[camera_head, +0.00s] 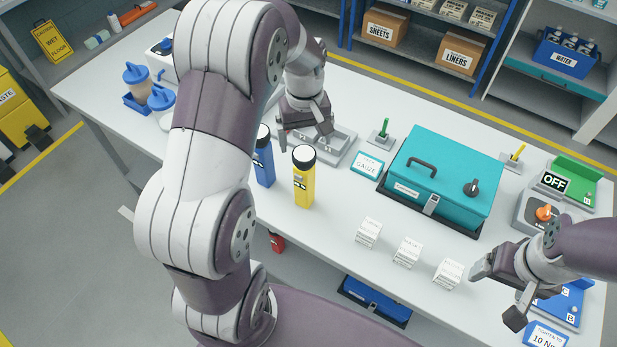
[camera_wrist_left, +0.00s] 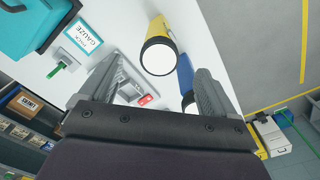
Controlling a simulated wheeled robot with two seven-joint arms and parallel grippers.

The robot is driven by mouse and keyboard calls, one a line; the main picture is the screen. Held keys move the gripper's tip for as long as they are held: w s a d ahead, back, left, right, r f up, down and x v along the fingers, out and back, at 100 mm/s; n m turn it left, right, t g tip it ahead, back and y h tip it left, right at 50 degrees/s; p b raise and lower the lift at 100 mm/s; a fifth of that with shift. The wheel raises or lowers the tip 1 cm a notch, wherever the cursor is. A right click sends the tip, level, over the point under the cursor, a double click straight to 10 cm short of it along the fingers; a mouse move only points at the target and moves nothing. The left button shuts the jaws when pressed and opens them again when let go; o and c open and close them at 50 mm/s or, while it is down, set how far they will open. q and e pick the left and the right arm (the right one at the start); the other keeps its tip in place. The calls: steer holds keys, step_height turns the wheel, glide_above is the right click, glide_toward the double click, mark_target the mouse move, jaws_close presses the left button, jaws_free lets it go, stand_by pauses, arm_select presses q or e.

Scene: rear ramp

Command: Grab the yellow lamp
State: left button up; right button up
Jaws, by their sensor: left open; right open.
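The yellow lamp (camera_head: 304,178), with a black-rimmed white top, stands upright on the white table in the head view. In the left wrist view the yellow lamp (camera_wrist_left: 172,42) appears ahead of the gap between my left fingers. My left gripper (camera_head: 305,128) is open and empty, behind the lamp and above a grey tray; its fingers also show in the wrist view (camera_wrist_left: 161,70). A blue lamp (camera_head: 264,158) stands just left of the yellow one, partly behind my left arm; it also shows in the wrist view (camera_wrist_left: 185,75). My right gripper (camera_head: 498,294) is open and empty at the right.
A teal case (camera_head: 445,170) stands right of the lamps, with a gauze card (camera_head: 367,168) beside it. Several small white boxes (camera_head: 407,252) stand along the near edge. The grey tray (camera_head: 340,148) lies behind the lamps. Bare table surrounds the yellow lamp's right side.

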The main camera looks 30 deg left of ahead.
mark_target(304, 153)
arm_select(q)
steer(key=f+p, duration=0.1)
steer(key=f, duration=0.1)
steer(key=f+p, duration=0.1)
steer(key=f, duration=0.1)
steer(key=f+p, duration=0.1)
steer(key=f, duration=0.1)
steer(key=shift+w+a+f, duration=0.15)
steer(key=shift+w+a, duration=0.1)
steer(key=shift+a, duration=0.05)
steer(key=shift+f, duration=0.45)
jaws_close()
steer(key=shift+w, duration=0.1)
